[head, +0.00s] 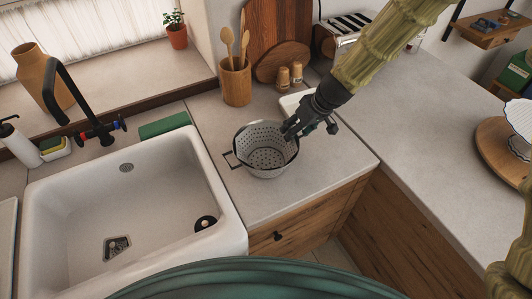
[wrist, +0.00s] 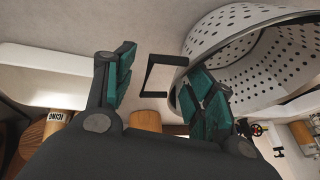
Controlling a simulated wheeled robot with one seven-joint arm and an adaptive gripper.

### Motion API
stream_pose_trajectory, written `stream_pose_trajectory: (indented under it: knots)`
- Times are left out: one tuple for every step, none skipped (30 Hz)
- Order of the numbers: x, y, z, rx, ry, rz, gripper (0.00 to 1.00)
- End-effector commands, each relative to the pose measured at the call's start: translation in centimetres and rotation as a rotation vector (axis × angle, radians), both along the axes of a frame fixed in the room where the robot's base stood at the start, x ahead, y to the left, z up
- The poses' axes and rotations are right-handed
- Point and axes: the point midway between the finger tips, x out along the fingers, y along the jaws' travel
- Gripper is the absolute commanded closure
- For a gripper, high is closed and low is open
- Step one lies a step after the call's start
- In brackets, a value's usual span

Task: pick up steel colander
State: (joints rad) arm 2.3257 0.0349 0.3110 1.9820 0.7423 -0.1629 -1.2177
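The steel colander (head: 264,168) stands on the counter to the right of the sink, with holes in its bowl and a dark handle on its left side. My gripper (head: 291,130) is at its upper right rim, angled down from the right. In the wrist view the colander (wrist: 235,22) fills the upper right, and a black loop handle (wrist: 149,74) shows between the two spread fingers. My gripper (wrist: 160,68) is open there, with nothing clamped. The right finger overlaps the colander's rim; whether it touches cannot be told.
A wooden utensil crock (head: 236,84), small wooden shakers (head: 283,77) and cutting boards (head: 275,30) stand behind the colander. A white sink (head: 80,215) lies left, with a green sponge-like block (head: 164,125) at its back edge.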

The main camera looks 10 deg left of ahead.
Motion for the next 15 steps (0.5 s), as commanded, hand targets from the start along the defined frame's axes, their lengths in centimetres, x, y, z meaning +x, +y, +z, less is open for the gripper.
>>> stream_pose_trajectory:
  knots:
    - [-0.01, -0.01, 0.00, 0.000, 0.000, 0.000, 0.59]
    - [-0.01, -0.01, 0.00, 0.000, 0.000, 0.000, 0.64]
    - [0.00, -0.01, -0.01, 0.000, 0.000, 0.000, 0.72]
    - [0.00, -0.01, -0.01, 0.000, 0.000, 0.000, 0.77]
    - [-0.01, -0.02, -0.01, 0.000, 0.000, 0.000, 0.83]
    - [-0.01, -0.02, -0.01, 0.000, 0.000, 0.000, 0.90]
    - [0.00, -0.03, 0.00, 0.000, 0.000, 0.000, 0.95]
    - [0.00, -0.03, 0.00, 0.000, 0.000, 0.000, 1.00]
    - [0.02, -0.01, 0.03, 0.000, 0.000, 0.000, 1.00]
    - [0.01, -0.01, 0.03, 0.000, 0.000, 0.000, 1.00]
    - [0.01, -0.01, 0.03, 0.000, 0.000, 0.000, 1.00]
    - [0.01, -0.02, 0.03, 0.000, 0.000, 0.000, 1.00]
    - [0.01, -0.02, 0.03, 0.000, 0.000, 0.000, 1.00]
    - [0.01, -0.02, 0.03, 0.000, 0.000, 0.000, 1.00]
    - [0.02, -0.02, 0.04, -0.001, -0.001, 0.000, 1.00]
